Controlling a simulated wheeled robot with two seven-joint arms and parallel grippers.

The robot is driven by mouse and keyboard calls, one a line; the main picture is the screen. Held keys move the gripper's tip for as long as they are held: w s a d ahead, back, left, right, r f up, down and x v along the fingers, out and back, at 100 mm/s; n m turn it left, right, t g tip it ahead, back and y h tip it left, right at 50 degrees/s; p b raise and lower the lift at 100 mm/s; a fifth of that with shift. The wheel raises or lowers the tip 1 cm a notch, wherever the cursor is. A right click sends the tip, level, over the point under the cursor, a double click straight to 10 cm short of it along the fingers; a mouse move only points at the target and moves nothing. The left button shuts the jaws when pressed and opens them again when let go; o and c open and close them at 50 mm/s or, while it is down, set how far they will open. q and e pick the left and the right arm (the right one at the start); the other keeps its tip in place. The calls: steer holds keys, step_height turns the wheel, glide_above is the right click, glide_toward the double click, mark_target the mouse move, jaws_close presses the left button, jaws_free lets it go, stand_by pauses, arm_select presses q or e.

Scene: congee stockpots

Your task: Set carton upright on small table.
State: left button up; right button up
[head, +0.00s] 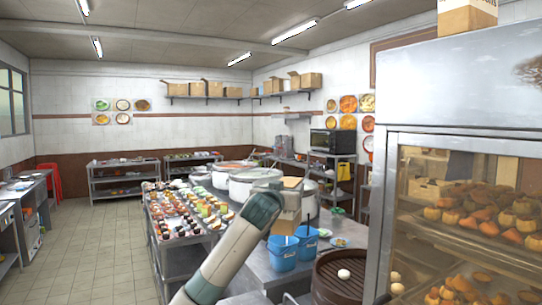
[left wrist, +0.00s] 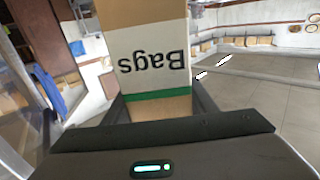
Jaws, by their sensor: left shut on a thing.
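My left gripper (left wrist: 160,102) is shut on a carton (left wrist: 150,60) in the left wrist view. The carton is brown with a white band, a green stripe and the word "Bags", which reads upside down there. In the head view my left arm rises from the bottom centre, and part of the brown carton (head: 287,212) shows beside its wrist, above the counter. The fingers are hidden there. I cannot tell which surface is the small table. My right gripper is in neither view.
A steel counter (head: 255,260) bears large pots (head: 255,180), two blue buckets (head: 283,252) and a round steamer (head: 340,277). A glass-fronted food cabinet (head: 460,100) blocks the right side, with another box (head: 467,18) on top. Tiled floor (head: 110,235) lies clear at left.

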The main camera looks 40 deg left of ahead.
arm_select(q)
steer(key=s+d+f+m+t+h, duration=0.15)
steer(key=s+d+f+h, duration=0.3)
steer(key=d+f, duration=0.55)
steer(key=s+d+f+m+h, duration=0.3)
steer(key=s+d+f, duration=0.25)
steer(key=f, duration=0.85)
steer(key=s+d+f+m+h, duration=0.25)
steer(key=s+d+f, duration=0.35)
steer(key=s+d, duration=0.35)
steer(key=s+d+f+m+h, duration=0.1)
steer(key=s+d+f+h, duration=0.3)
steer(key=s+d, duration=0.55)
steer(key=d+f+n+y+b, duration=0.3)
steer(key=d+f+y+b, duration=0.1)
steer(key=f+y+b, duration=0.2)
step_height(320, 180, down, 2)
steer(key=shift+s+d+f+b, duration=0.25)
steer(key=shift+s+b, duration=0.05)
steer(key=shift+b, duration=0.55)
